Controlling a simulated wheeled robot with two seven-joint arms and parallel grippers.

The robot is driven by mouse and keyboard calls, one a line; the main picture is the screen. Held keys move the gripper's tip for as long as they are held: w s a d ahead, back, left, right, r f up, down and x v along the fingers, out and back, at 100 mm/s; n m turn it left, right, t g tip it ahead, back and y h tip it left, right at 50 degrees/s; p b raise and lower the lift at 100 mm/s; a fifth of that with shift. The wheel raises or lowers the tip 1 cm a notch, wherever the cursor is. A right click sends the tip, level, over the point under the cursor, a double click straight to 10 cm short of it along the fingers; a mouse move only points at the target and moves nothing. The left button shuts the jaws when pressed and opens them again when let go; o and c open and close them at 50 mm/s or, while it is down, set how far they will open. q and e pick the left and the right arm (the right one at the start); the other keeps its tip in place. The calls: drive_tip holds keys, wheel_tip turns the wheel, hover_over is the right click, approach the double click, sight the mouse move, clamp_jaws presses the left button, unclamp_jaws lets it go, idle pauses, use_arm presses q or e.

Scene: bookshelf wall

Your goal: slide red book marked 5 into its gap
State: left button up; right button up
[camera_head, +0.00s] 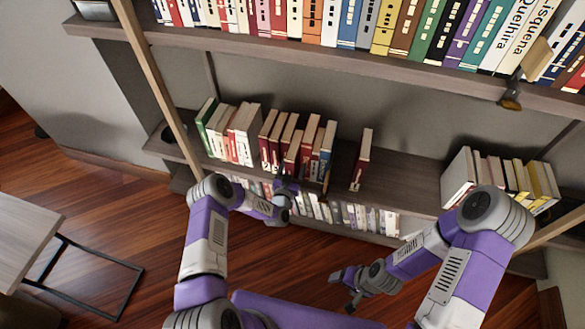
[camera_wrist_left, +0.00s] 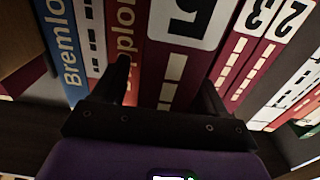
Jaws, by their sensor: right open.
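The red book marked 5 (camera_wrist_left: 179,65) shows close in the left wrist view, its white label upside down. It appears to be the lower red book in the middle row (camera_head: 292,156) in the head view, standing out in front of its neighbours. My left gripper (camera_wrist_left: 165,80) has its fingers apart, one on each side of this book's spine. I see no clear contact. In the head view my left gripper (camera_head: 287,188) is small, just below the row. My right gripper (camera_head: 351,288) is open and empty, low and away from the shelf.
Red books marked 3 (camera_wrist_left: 250,50) and 2 (camera_wrist_left: 285,40) stand on one side of it. A lone red book (camera_head: 362,160) leans farther right, with bare shelf (camera_head: 410,178) beyond.

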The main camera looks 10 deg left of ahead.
use_arm(q)
drive_tip(key=s+p, duration=0.2)
drive_tip(key=s, duration=0.5)
drive_tip(key=shift+s+a+p, duration=0.15)
drive_tip(key=shift+s+p, duration=0.2)
